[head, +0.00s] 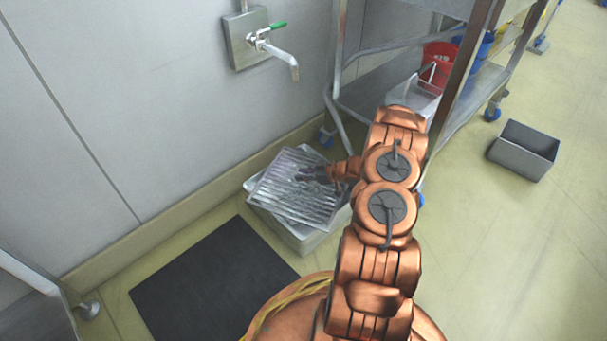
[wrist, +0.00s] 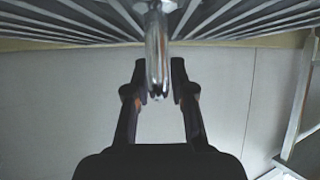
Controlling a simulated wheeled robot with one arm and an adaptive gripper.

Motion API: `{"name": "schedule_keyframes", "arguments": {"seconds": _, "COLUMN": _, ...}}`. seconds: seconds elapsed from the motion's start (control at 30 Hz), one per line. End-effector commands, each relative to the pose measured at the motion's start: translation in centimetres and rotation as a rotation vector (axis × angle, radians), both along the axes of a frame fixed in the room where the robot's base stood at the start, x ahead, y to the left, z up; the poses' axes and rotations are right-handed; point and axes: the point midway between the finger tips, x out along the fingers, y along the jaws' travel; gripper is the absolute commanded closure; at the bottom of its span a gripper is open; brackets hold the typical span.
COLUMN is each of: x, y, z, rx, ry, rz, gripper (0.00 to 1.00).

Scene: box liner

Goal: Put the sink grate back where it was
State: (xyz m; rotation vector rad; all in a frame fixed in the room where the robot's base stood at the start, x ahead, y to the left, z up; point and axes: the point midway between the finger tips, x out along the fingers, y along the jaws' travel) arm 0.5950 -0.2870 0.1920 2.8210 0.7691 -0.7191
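The sink grate (head: 290,188), a metal frame with parallel bars, shows in the head view over a low, light-coloured basin (head: 305,239) by the wall. It sits askew to the basin and looks tilted. In the wrist view its bars (wrist: 235,22) fan across the top. My gripper (head: 312,173) reaches to the grate's right part from the right. In the wrist view the fingertips (wrist: 158,72) stand close on both sides of a shiny metal bar (wrist: 157,45) that appears to belong to the grate. The contact is hard to see. Part of the basin is hidden.
A wall tap (head: 282,55) with a green handle is above the basin. A metal shelf rack (head: 470,105) with buckets stands behind my arm. A dark mat (head: 213,280) lies left of my base. A grey open bin (head: 524,150) stands on clear floor at right.

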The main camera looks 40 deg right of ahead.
Motion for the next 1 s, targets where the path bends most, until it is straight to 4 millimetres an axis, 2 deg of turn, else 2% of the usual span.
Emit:
{"name": "schedule_keyframes", "arguments": {"seconds": 0.1, "x": 0.0, "y": 0.0, "z": 0.0, "rx": 0.000, "ry": 0.000, "rz": 0.000, "gripper": 0.64}}
{"name": "schedule_keyframes", "arguments": {"seconds": 0.47, "x": 0.0, "y": 0.0, "z": 0.1, "rx": 0.000, "ry": 0.000, "rz": 0.000, "gripper": 0.64}}
{"name": "schedule_keyframes", "arguments": {"seconds": 0.67, "x": 0.0, "y": -0.1, "z": 0.9, "rx": -0.001, "ry": 0.000, "rz": -0.002, "gripper": 0.64}}
{"name": "schedule_keyframes", "arguments": {"seconds": 0.73, "x": -0.9, "y": -0.7, "z": 2.1, "rx": -0.001, "ry": 0.001, "rz": -0.004, "gripper": 0.64}}
{"name": "schedule_keyframes", "arguments": {"seconds": 1.0, "x": -4.7, "y": -2.9, "z": 4.5, "rx": -0.002, "ry": 0.001, "rz": -0.005, "gripper": 0.64}}
